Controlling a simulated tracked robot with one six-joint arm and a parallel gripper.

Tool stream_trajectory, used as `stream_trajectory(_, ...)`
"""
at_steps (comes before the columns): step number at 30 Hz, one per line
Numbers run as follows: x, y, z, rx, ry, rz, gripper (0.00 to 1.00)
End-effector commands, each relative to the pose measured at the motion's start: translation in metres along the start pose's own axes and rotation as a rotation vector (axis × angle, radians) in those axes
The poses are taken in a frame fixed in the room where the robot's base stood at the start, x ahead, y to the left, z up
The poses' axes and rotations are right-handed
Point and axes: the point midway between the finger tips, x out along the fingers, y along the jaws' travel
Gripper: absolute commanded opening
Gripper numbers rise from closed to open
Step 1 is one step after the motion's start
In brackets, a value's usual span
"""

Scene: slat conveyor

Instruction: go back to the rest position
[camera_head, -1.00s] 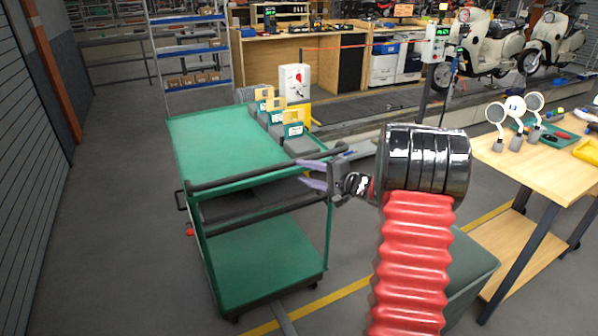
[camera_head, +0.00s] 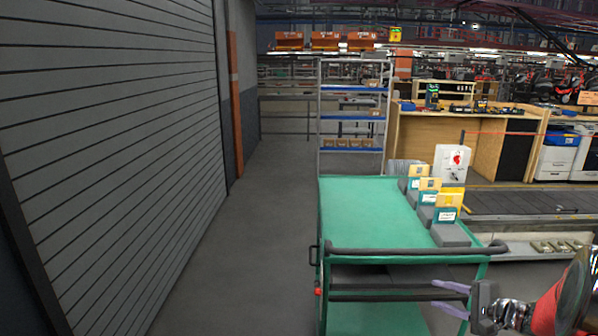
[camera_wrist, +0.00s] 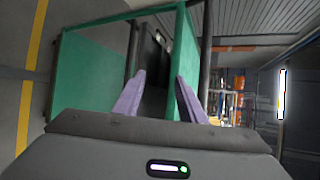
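My gripper (camera_head: 452,298) is at the lower right of the head view, in front of the near side of the green cart. Its two purple fingers are apart with nothing between them. In the wrist view my gripper (camera_wrist: 160,100) also shows open and empty, with the green cart (camera_wrist: 90,65) beyond the fingers. Part of my arm shows at the lower right corner of the head view. I cannot tell whether the fingers touch the cart.
The green cart (camera_head: 365,215) has a dark handle bar and carries several grey blocks with yellow-and-white cards (camera_head: 448,207) along its right side. A shelf rack (camera_head: 350,120) stands behind it. A slatted shutter wall (camera_head: 110,150) runs along the left. The floor (camera_head: 235,250) between is clear.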

Motion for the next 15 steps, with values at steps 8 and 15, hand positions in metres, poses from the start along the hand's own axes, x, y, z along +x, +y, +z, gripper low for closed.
stream_trajectory(8, -0.018, 0.041, 0.083, -0.061, -0.12, 0.278, 0.37)
stream_trajectory(15, -0.044, 0.06, 0.149, -0.183, -0.186, 0.488, 0.37)
